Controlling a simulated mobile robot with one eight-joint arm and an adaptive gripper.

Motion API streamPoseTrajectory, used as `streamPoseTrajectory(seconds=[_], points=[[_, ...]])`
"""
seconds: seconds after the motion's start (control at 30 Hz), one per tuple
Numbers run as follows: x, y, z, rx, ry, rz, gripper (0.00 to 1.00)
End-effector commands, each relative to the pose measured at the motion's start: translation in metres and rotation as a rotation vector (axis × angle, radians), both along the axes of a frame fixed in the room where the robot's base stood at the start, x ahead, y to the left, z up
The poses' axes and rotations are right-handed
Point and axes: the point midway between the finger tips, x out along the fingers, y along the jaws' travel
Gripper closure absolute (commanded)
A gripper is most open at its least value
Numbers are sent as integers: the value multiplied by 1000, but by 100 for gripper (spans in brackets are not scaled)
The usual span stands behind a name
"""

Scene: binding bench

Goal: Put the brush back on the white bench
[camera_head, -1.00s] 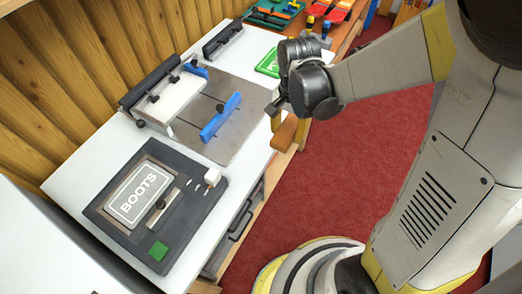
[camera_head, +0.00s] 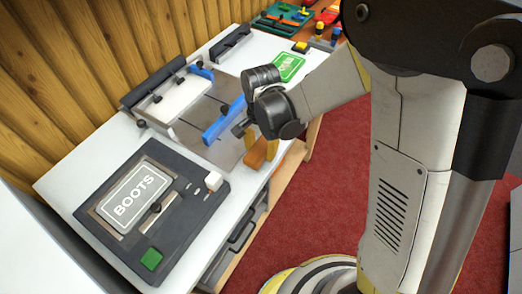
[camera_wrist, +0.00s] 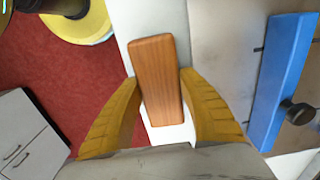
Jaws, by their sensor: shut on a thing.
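The brush (camera_wrist: 158,75) shows as a brown wooden block between the two yellow fingers of my gripper (camera_wrist: 160,105) in the wrist view. My gripper is shut on it, one finger on each side. In the head view my gripper (camera_head: 262,150) is at the front edge of the white bench (camera_head: 108,137), and the brush (camera_head: 255,157) shows just below it. White bench surface shows beneath the brush in the wrist view. I cannot tell whether the brush touches the bench. No bristles are visible.
A grey cutting board with a blue bar (camera_head: 224,119) lies close to the left of my gripper. A dark machine with a BOOTS plate (camera_head: 133,203) stands nearer on the bench. A green sign (camera_head: 289,68) lies farther back. Red floor (camera_head: 325,190) is beyond the front edge.

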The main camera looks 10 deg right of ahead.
Motion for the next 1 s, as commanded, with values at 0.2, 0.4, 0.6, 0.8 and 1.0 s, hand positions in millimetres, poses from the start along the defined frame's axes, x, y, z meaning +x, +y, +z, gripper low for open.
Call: streamPoseTrajectory(seconds=[0.2,0.4,0.6,0.8,1.0], points=[[0,0,-4,0,0,0,52],[0,0,-3,0,0,0,35],[0,0,-1,0,0,0,35],[0,0,30,0,0,0,35],[0,0,77,0,0,0,35]])
